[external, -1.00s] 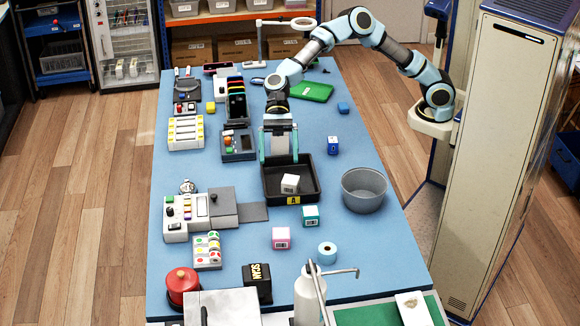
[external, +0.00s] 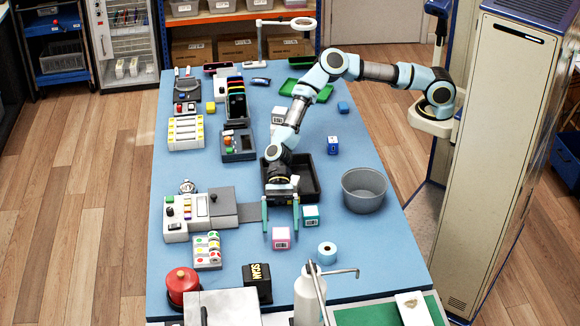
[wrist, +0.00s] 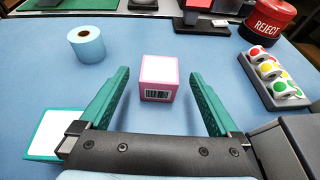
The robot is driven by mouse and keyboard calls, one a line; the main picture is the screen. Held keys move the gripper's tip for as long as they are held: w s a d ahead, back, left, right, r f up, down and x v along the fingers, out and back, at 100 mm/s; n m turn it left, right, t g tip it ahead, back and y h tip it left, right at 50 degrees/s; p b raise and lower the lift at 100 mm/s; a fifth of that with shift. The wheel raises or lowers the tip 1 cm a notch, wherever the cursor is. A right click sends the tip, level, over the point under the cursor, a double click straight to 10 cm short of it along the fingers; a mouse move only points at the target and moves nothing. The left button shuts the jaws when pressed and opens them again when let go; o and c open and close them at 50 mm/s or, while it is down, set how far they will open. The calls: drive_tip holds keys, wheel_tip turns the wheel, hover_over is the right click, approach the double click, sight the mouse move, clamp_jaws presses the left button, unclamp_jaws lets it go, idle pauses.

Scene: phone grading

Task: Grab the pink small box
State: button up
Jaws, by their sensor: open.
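The pink small box (external: 281,238) has a white top and a barcode label and sits on the blue table. In the wrist view the pink box (wrist: 158,78) lies ahead, between the lines of the two teal fingers and just beyond their tips. My gripper (external: 281,222) is open and empty, reaching down toward the box from the tray side. In the wrist view my gripper (wrist: 158,85) has its fingers spread wider than the box, with no contact visible.
A teal box (external: 310,215) stands close to the right finger. A light-blue label roll (external: 327,250) is to the lower right. The black tray (external: 308,180) lies under my wrist, and a grey bin (external: 364,190) stands right of it.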

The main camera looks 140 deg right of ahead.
sight(281, 243)
drive_tip(key=shift+p+x, duration=1)
drive_tip(key=shift+x, duration=2)
drive_tip(key=shift+r, duration=0.1)
drive_tip(key=shift+c, duration=0.3)
drive_tip(key=c, duration=1.4)
